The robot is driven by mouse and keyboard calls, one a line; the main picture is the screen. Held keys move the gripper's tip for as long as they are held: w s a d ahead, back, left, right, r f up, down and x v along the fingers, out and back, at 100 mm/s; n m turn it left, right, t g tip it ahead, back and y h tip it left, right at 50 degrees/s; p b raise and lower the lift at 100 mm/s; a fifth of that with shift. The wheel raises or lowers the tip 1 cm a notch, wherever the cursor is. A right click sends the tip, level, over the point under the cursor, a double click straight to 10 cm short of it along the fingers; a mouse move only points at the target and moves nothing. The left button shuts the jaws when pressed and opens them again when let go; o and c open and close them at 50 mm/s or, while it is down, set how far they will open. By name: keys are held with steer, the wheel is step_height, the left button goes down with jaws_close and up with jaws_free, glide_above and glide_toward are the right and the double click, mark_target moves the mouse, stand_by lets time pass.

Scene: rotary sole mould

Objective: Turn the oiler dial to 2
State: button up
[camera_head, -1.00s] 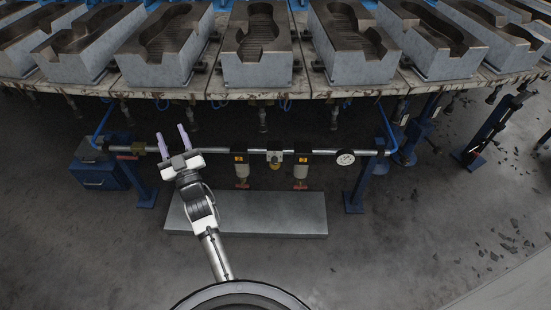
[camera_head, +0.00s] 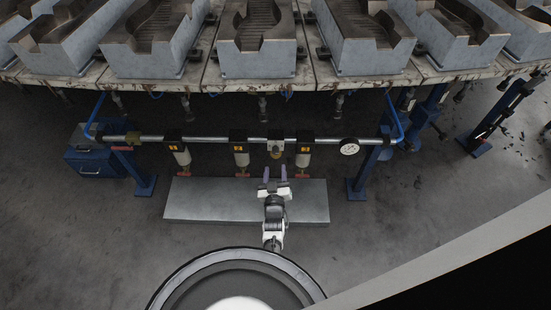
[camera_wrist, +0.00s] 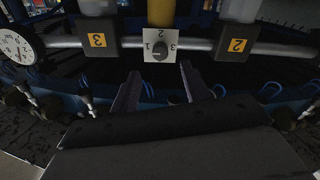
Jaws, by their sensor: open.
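The oiler dial (camera_wrist: 159,50) is a small dark knob on a pale square plate marked 1, 2 and 3, near the top centre of the wrist view. Which number it points to is too small to tell. In the head view the oiler (camera_head: 276,149) hangs on the horizontal pipe between the units labelled 2 and 3. My gripper (camera_head: 274,173) is just in front of and below it in the head view. Its two purple fingers (camera_wrist: 160,70) are apart and empty in the wrist view, with the dial beyond their tips and not touched.
Black blocks labelled 2 (camera_head: 239,148) and 3 (camera_head: 305,148) flank the oiler closely. A round gauge (camera_head: 349,147) sits further right on the pipe (camera_head: 205,139). A grey slab (camera_head: 200,200) lies below. The table with sole moulds (camera_head: 257,45) overhangs behind.

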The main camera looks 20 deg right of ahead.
steer(key=b+x, duration=0.2)
steer(key=x, duration=0.5)
steer(key=c, duration=1)
